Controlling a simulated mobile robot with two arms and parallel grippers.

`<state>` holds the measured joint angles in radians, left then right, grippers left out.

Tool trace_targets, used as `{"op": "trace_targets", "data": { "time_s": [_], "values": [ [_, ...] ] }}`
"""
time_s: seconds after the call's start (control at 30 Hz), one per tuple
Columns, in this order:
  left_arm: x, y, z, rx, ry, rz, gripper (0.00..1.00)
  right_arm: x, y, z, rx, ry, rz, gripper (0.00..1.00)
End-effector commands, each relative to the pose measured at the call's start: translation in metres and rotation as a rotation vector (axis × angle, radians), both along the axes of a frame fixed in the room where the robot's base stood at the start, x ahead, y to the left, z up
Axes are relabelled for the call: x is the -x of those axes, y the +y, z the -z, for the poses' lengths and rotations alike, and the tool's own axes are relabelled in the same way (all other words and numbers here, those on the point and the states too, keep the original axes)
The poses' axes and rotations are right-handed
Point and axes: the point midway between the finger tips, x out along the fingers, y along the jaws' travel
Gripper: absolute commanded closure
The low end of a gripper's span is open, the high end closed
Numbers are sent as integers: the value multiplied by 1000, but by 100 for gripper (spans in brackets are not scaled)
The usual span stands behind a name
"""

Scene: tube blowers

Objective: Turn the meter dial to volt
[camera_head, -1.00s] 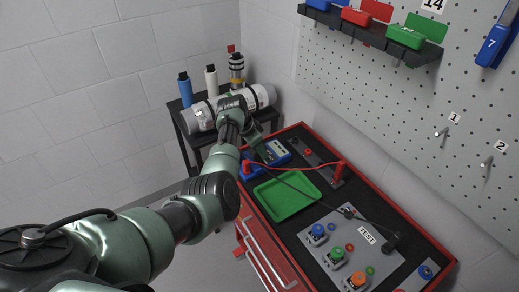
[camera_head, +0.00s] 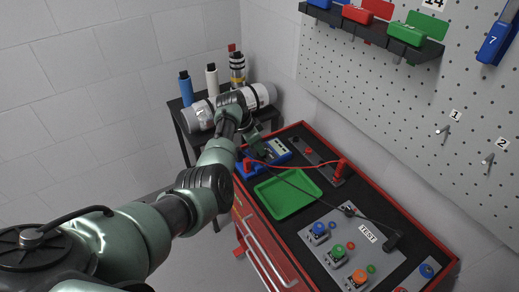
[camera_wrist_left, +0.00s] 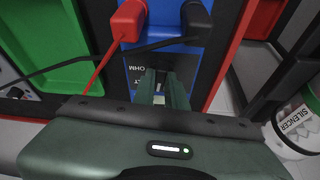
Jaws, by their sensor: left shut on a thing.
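The blue meter (camera_head: 277,152) lies at the far end of the red-edged workbench, with red and black leads. In the left wrist view the meter (camera_wrist_left: 183,48) fills the top middle, with a red plug (camera_wrist_left: 127,20) and a black plug (camera_wrist_left: 195,22) in it. An upside-down OHM label shows on its dark face, left of the fingers. My left gripper (camera_wrist_left: 165,88) points down onto this face and is shut on the meter dial, which the fingers hide. The dial's pointer cannot be seen. My right gripper is not in view.
A green tray (camera_head: 288,194) lies right in front of the meter. A TEST panel (camera_head: 352,243) with coloured buttons is nearer. A pegboard wall (camera_head: 420,100) borders the bench. The silencer cylinder (camera_head: 200,117) lies on a black side table behind my left arm.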

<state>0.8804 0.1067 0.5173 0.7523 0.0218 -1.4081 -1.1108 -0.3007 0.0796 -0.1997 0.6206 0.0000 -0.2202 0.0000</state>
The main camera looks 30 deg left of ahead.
Motion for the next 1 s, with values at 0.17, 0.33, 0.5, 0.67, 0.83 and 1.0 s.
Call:
{"op": "trace_targets", "data": {
  "time_s": [0.17, 0.33, 0.5, 0.67, 0.83, 1.0],
  "values": [
    [-1, 2, 5, -1, 2, 140, 100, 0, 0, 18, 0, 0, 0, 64],
    [-2, 2, 7, -1, 1, 287, 100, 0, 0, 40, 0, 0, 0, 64],
    [-2, 2, 8, 0, 1, 421, 100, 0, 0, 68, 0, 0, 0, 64],
    [-3, 2, 8, 0, 0, 525, 100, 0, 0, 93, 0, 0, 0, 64],
    [-3, 2, 6, 1, 1, 602, 100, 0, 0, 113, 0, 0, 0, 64],
    [-3, 2, 3, 1, 1, 644, 100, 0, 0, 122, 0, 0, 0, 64]
  ]
}}
